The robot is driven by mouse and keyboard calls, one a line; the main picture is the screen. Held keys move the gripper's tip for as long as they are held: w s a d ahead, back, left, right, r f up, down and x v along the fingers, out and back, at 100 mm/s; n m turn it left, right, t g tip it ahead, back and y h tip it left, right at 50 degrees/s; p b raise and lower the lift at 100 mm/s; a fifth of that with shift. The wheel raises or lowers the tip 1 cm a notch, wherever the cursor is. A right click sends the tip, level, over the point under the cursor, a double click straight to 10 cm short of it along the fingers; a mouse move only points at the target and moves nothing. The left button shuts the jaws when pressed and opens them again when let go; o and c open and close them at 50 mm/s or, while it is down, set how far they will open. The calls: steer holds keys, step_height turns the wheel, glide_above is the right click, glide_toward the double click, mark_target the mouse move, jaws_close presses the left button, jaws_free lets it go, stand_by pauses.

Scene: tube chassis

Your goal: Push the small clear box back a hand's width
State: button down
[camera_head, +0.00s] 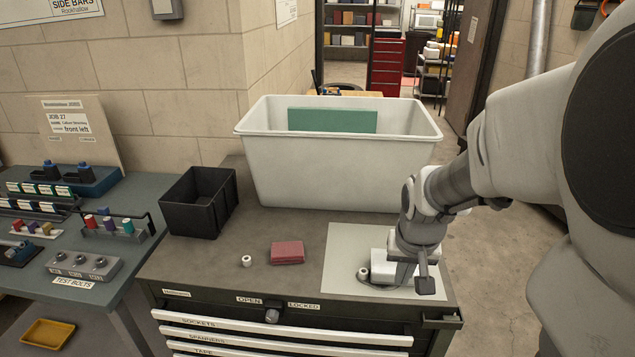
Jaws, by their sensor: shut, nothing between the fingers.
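A small pale, whitish box (382,266) sits on the light grey mat (345,245) at the right of the cabinet top. I cannot tell whether it is clear. My gripper (426,283) points down over the mat, just right of the box, with its dark fingers shut and empty. My wrist hides part of the box's right side. I cannot tell whether the gripper touches the box.
A large white tub (340,172) holding a green panel stands behind the mat. A black bin (198,212), a red cloth-like block (287,252) and a small white roll (246,261) are to the left. Another small roll (363,274) lies by the box. The cabinet's front edge is close.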

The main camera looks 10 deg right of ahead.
mark_target(392, 288)
steer(key=b+x, duration=0.1)
steer(key=x, duration=0.9)
steer(key=shift+s+f, duration=0.1)
steer(key=shift+f, duration=0.05)
steer(key=w, duration=0.2)
steer(key=shift+w+d+r+p, duration=0.25)
steer(key=shift+d+p, duration=0.05)
steer(key=shift+d, duration=0.05)
steer(key=shift+w+d, duration=0.2)
steer(key=shift+w, duration=0.45)
